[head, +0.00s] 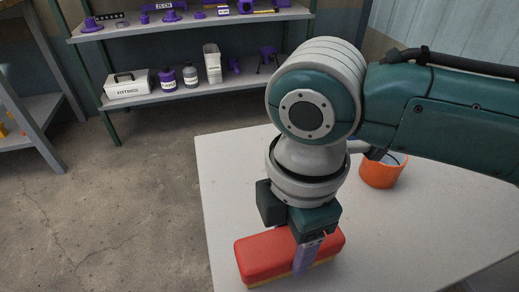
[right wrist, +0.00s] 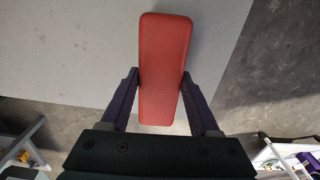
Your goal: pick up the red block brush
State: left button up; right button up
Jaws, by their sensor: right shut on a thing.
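The red block brush (head: 268,256) is a red rounded block with a pale tan underside, at the front of the white table in the head view. My right gripper (head: 308,258) comes down over it from above, with one finger showing against its near side. In the right wrist view the brush (right wrist: 163,62) lies lengthwise between the two purple fingers of the right gripper (right wrist: 162,92), which are shut on its sides. Whether the brush touches the table I cannot tell. My left gripper is in neither view.
The white table (head: 228,185) has free room left of and behind the brush. An orange pot (head: 382,172) stands at the right behind my arm. A shelf rack (head: 185,95) with bottles and a white fittings box (head: 127,86) stands at the back.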

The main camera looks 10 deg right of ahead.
aim_at(292, 240)
jog(key=c, duration=0.4)
grip_shut()
notch_tip(292, 240, up, 20)
jog(key=p, duration=0.7)
jog(key=o, duration=0.9)
grip_release()
jog(key=shift+c, duration=0.2)
jog(key=c, duration=0.6)
jog(key=shift+d, duration=0.1)
jog(key=shift+c, duration=0.2)
